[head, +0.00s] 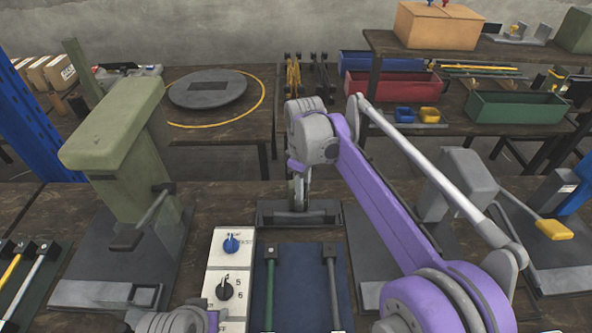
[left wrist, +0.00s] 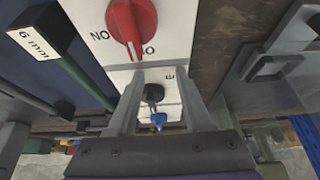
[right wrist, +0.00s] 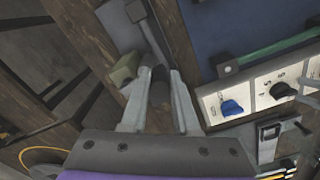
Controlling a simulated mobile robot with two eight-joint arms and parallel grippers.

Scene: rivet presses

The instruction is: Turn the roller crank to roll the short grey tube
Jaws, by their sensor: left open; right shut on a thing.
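My right gripper (head: 298,195) points down at a low dark grey roller unit (head: 325,210) behind the blue mat. In the right wrist view its fingers (right wrist: 160,100) are shut on a dark cylindrical crank handle (right wrist: 158,88), beside the unit's grey body. A short grey tube in the roller cannot be made out; the gripper hides part of the unit. A grey rod with dark end blocks (head: 333,285) lies on the blue mat. My left gripper (left wrist: 165,100) is open and empty above the white control panel (head: 217,270); only its arm shows at the head view's bottom edge.
A green rod (head: 270,285) lies beside the grey one on the blue mat (head: 302,290). A green press (head: 120,150) stands left, and a grey lever press (head: 455,185) stands right. The panel carries a blue knob (head: 231,243), a black knob (head: 225,288) and a red knob (left wrist: 132,22).

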